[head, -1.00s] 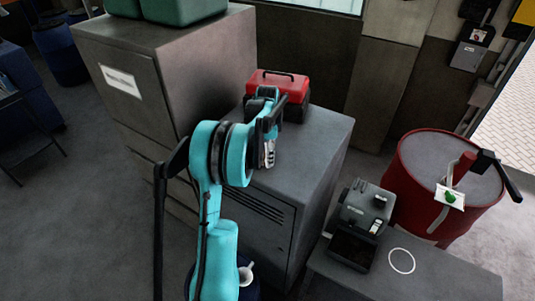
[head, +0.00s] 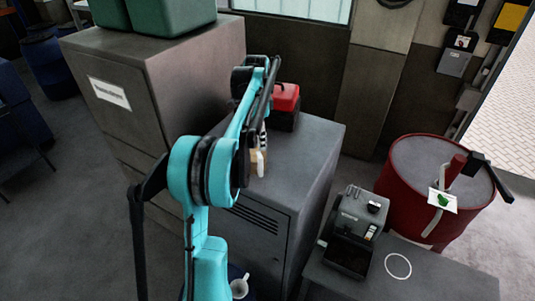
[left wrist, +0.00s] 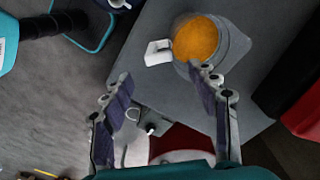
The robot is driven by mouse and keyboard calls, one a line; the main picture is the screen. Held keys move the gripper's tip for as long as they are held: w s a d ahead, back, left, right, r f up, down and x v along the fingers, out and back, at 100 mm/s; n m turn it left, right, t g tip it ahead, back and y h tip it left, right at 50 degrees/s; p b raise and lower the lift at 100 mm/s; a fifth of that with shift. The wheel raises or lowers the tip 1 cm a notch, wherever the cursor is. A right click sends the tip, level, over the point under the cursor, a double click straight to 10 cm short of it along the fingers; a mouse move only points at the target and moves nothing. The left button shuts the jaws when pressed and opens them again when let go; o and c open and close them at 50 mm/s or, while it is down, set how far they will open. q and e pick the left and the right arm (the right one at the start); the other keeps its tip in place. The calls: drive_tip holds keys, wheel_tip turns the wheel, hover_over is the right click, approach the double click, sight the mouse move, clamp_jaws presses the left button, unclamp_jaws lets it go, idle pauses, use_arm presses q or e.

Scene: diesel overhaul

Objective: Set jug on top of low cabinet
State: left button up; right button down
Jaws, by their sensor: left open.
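The jug (left wrist: 196,40) has a grey body, orange contents and a white handle (left wrist: 158,52). In the left wrist view it appears to stand upright on the grey top of the low cabinet (left wrist: 255,105), near an edge. In the head view the cabinet (head: 318,150) is at centre, and a small white and tan part of the jug (head: 259,163) shows beside my arm. My left gripper (left wrist: 162,78) is open and empty, its fingers apart from the jug and handle. In the head view my arm hides most of the jug. My right gripper is not in view.
A red toolbox (head: 286,97) stands at the back of the low cabinet. A taller cabinet (head: 190,80) with green bins (head: 165,12) is to the left. A grey machine (head: 355,230) on a bench and a red drum (head: 415,165) are to the right. A white mug (head: 239,287) is below.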

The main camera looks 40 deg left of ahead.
use_arm(q)
drive_tip(key=s+d+r+n+t, duration=0.2)
drive_tip(key=s+d, duration=0.3)
drive_tip(key=d, duration=0.4)
drive_tip(key=s+d+r+n+t, duration=0.15)
drive_tip(key=s+d, duration=0.25)
drive_tip(key=d, duration=0.5)
drive_tip(key=s+d+f+n+t, duration=0.3)
drive_tip(key=s+d+f+n, duration=0.1)
drive_tip(key=s+d+f, duration=0.4)
drive_tip(key=s+d, duration=0.2)
drive_tip(key=s, duration=0.2)
drive_tip(key=shift+s+d+f+t, duration=0.2)
drive_tip(key=shift+s+d+t, duration=0.05)
drive_tip(key=shift+d+t, duration=0.1)
drive_tip(key=shift+f, duration=0.1)
wheel_tip(320, 180, down, 32)
drive_tip(key=b, duration=3.2)
drive_tip(key=shift+f+b, duration=0.2)
drive_tip(key=shift+b, duration=0.15)
